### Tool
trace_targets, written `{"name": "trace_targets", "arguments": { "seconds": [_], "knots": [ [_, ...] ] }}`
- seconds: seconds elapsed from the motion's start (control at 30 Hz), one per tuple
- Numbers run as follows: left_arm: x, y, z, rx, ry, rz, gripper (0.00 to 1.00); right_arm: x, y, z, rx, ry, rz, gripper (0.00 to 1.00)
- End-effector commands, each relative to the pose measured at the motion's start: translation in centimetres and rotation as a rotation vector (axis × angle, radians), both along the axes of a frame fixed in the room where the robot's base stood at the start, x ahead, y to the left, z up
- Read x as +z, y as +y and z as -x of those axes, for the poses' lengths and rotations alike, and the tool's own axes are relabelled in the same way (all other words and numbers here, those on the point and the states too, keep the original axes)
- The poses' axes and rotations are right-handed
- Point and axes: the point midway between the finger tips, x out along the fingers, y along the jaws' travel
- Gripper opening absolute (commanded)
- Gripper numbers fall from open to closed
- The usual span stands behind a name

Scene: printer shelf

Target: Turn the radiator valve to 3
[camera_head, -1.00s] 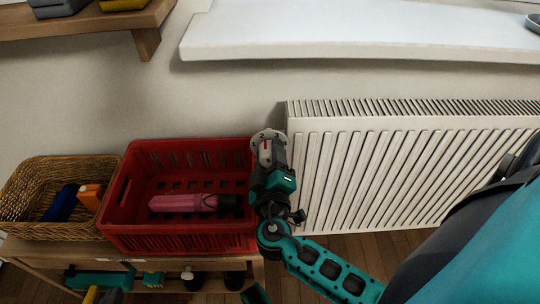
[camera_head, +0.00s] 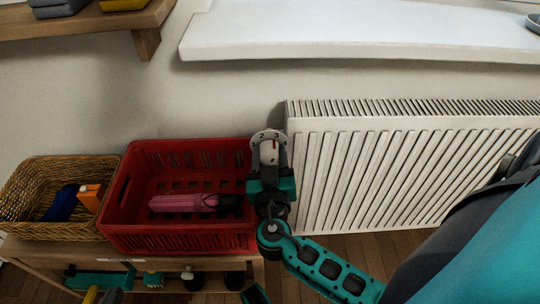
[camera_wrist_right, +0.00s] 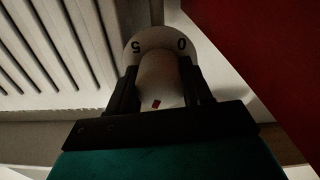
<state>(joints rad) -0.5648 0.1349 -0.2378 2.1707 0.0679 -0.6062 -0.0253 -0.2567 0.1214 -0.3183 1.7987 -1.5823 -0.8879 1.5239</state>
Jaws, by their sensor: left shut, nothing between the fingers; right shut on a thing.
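The radiator valve shows in the head view as a white dial (camera_head: 268,136) at the radiator's left end, with the figures 2 and 3 at its top. A red mark on its pale knob (camera_head: 268,155) lies just below the 3. My right gripper (camera_head: 269,172) is shut on the knob from below and stands roughly upright. In the right wrist view the two dark fingers (camera_wrist_right: 160,95) flank the knob (camera_wrist_right: 160,75), and the dial's 5 and 0 (camera_wrist_right: 160,42) show beyond it. My left gripper cannot be made out in the head view.
The white radiator (camera_head: 410,160) lies close on the right of my right gripper. A red crate (camera_head: 180,240) with a pink tool stands close on its left, beside a wicker basket (camera_head: 55,232) on a wooden bench. A white sill (camera_head: 350,40) juts out above.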

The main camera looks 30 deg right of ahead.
Motion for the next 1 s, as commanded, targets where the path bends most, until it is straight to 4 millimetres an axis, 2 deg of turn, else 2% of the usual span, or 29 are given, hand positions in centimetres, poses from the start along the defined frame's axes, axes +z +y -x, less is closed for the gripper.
{"name": "trace_targets", "arguments": {
  "seconds": [0.67, 0.7, 0.93, 1.0],
  "knots": [
    [0.04, -0.03, -0.04, -0.001, -0.001, 0.0, 0.0, 0.17, -0.24, -0.11, -0.004, -0.038, -0.053, 0.19],
    [0.04, -0.03, -0.03, -0.001, -0.001, 0.001, 0.0, 0.17, -0.24, -0.11, -0.004, -0.038, -0.053, 0.51],
    [-0.11, -0.03, 0.16, -0.001, 0.004, 0.0, 0.0, 0.09, -0.12, -0.06, -0.002, -0.035, -0.053, 0.73],
    [-0.16, -0.02, 0.25, -0.001, 0.006, 0.0, 0.0, 0.07, -0.09, -0.04, -0.002, -0.035, -0.053, 0.75]
  ]
}}
